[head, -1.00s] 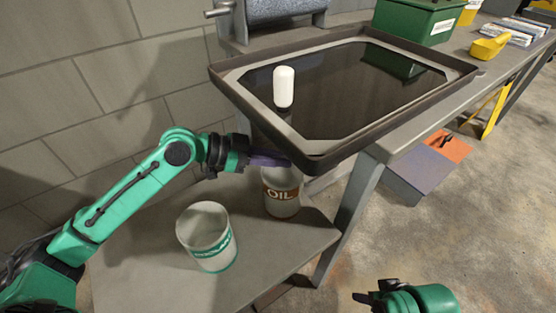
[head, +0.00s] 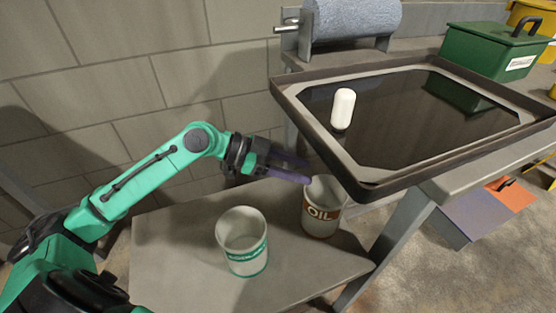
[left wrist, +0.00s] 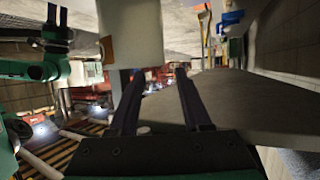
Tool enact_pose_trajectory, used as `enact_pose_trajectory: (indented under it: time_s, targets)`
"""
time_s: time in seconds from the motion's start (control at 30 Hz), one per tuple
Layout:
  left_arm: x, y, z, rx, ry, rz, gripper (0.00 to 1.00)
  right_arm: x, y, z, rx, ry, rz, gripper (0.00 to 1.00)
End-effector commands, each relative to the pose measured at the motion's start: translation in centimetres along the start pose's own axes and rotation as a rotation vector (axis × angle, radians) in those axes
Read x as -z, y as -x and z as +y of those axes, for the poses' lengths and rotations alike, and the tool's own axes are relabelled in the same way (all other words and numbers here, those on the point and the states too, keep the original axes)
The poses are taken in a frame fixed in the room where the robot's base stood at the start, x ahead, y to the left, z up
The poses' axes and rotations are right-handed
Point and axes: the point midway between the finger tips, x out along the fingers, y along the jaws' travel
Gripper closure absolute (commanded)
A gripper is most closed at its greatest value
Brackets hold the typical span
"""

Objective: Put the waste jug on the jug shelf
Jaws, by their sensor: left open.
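Two pale, open-topped containers stand upright on a low grey shelf (head: 190,272), perhaps the jug shelf. One has a brown OIL label (head: 322,222); the other has a green label (head: 243,250). I read no "waste" label, so I cannot tell which is the jug. My left gripper (head: 305,170) is open and empty, its dark fingers by the upper left of the OIL container. In the left wrist view, a pale container (left wrist: 130,35) with an orange patch lies just beyond the fingertips (left wrist: 153,72). My right gripper (left wrist: 57,18) shows there too, apparently open.
A dark-rimmed tray (head: 400,183) sits on the bench above the shelf, with a white bottle (head: 343,108) in it. A blue roll (head: 355,18) and a green box (head: 495,50) stand behind. The bench leg (head: 400,240) is right of the OIL container.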

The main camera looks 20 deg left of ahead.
Motion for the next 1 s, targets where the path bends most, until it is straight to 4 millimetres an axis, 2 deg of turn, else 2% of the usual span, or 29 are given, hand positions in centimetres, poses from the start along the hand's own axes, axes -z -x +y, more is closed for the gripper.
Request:
enact_pose_trajectory:
  time_s: [0.2,0.4,1.0]
  targets:
    - [-0.1,3.6,0.0,0.0,0.004,-0.001,0.51,-0.6,0.9,0.4,-0.011,-0.007,-0.038,0.5]
    - [0.0,5.7,0.0,-0.002,0.002,0.001,0.51,-1.0,1.7,0.9,-0.024,-0.017,-0.067,0.5]
    - [0.0,5.9,0.0,-0.001,0.0,0.0,0.51,-1.2,1.6,0.8,-0.023,-0.016,-0.073,0.5]
